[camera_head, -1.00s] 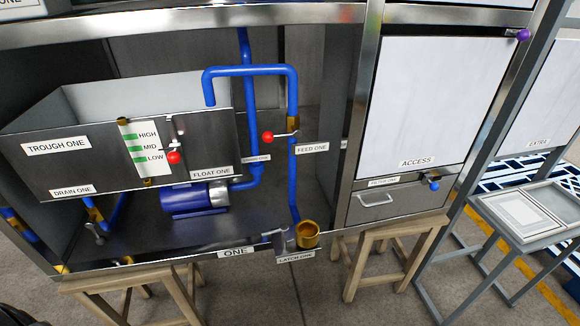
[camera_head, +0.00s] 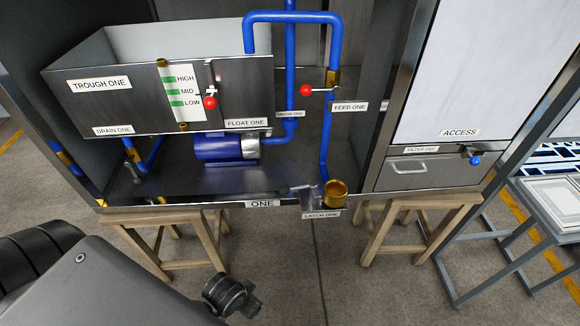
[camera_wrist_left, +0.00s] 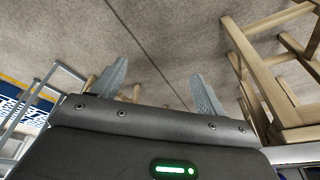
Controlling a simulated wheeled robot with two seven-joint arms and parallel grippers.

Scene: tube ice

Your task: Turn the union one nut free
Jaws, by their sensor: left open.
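A gold cup-shaped fitting (camera_head: 335,190) sits at the lower end of the blue feed pipe (camera_head: 324,140), at the cabinet's front edge beside the LATCH ONE label (camera_head: 321,215). No label reading "union one" can be made out, so I cannot tell for sure that this is its nut. My left gripper (camera_wrist_left: 160,85) is open and empty in the left wrist view, its two pale fingers spread apart over bare floor. The gold fitting does not show in that view. My right gripper is not in view.
A red-knobbed feed valve (camera_head: 306,90), a blue pump (camera_head: 224,147) and the trough (camera_head: 110,105) stand above and left. A small grey latch (camera_head: 300,192) lies beside the gold fitting. Wooden stools (camera_head: 163,217) stand below the cabinet; the floor between them is clear.

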